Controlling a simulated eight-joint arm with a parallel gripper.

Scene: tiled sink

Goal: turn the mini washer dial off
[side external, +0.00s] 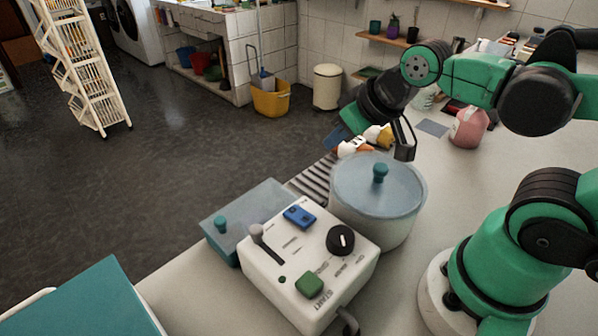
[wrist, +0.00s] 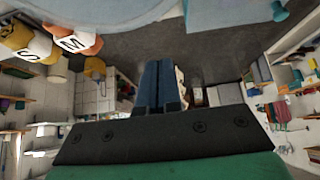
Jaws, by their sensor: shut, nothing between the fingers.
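The mini washer has a white control box (side external: 282,288) on the counter, with a round pale-blue-lidded tub (side external: 375,205) beside it at the back right. Its black dial (side external: 340,240) sits on the box's top near the right edge. A white pointer mark on it stands roughly upright in the picture; the printed labels are too small to read. My gripper (side external: 334,139) is beyond the tub, well apart from the dial. In the wrist view my gripper (wrist: 158,66) shows its blue fingers together with nothing between them. The dial is not visible in the wrist view.
The box also carries a blue switch (side external: 299,216), a green button (side external: 309,284) and a slider lever (side external: 259,236). The lid's teal knob (side external: 380,173) sticks up. Orange-and-white lettered pieces (wrist: 78,40) lie near my gripper. A pink bottle (side external: 468,127) stands behind on the counter.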

